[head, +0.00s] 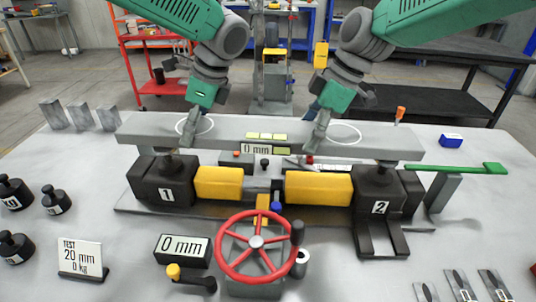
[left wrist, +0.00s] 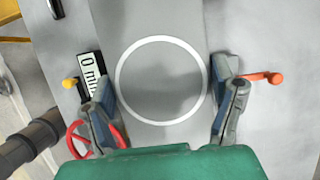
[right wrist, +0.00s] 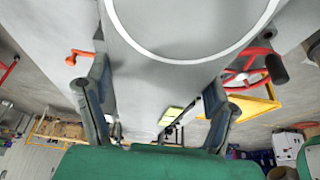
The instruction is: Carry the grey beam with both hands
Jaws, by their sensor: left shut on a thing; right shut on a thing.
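The long grey beam (head: 230,130) lies level across the picture in the head view, above black jack 1 (head: 166,185) and jack 2 (head: 380,190). I cannot tell whether it touches both jack tops. My left gripper (head: 193,128) is shut on the beam at the left white ring; in the left wrist view the beam (left wrist: 160,80) lies between its two fingers (left wrist: 165,108). My right gripper (head: 318,138) is shut on the beam at the right white ring. In the right wrist view the beam (right wrist: 160,80) runs between its fingers (right wrist: 157,105).
A red handwheel (head: 256,242) stands in front, with a "0 mm" display (head: 182,250) beside it. Black weights (head: 14,192) and a test card (head: 82,258) are at left. A green bar (head: 465,168) sticks out at right. Grey blocks (head: 80,116) stand at the back left.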

